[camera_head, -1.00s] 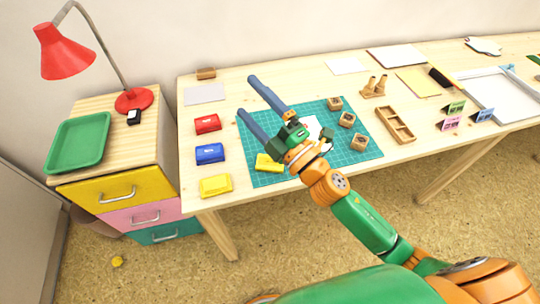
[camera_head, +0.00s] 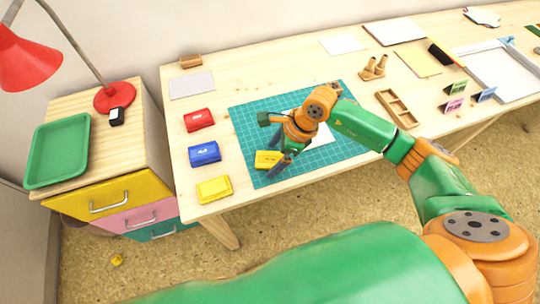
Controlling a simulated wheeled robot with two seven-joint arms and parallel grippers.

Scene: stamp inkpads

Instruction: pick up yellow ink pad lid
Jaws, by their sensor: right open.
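The yellow ink pad lid (camera_head: 267,159) lies on the left front part of the green cutting mat (camera_head: 240,120). The yellow ink pad (camera_head: 214,189) sits left of it on the bare table, near the front edge. My right gripper (camera_head: 277,170) is open and points down at the lid, with a blue-grey finger showing close by its right side. The other finger is not clear, and I cannot tell whether the fingers touch the lid. My left gripper is not in view.
A blue ink pad (camera_head: 205,153) and a red ink pad (camera_head: 199,120) stand in a row behind the yellow one. A white sheet (camera_head: 322,137) lies on the mat, partly behind my arm. A wooden compartment tray (camera_head: 397,109) lies to the right.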

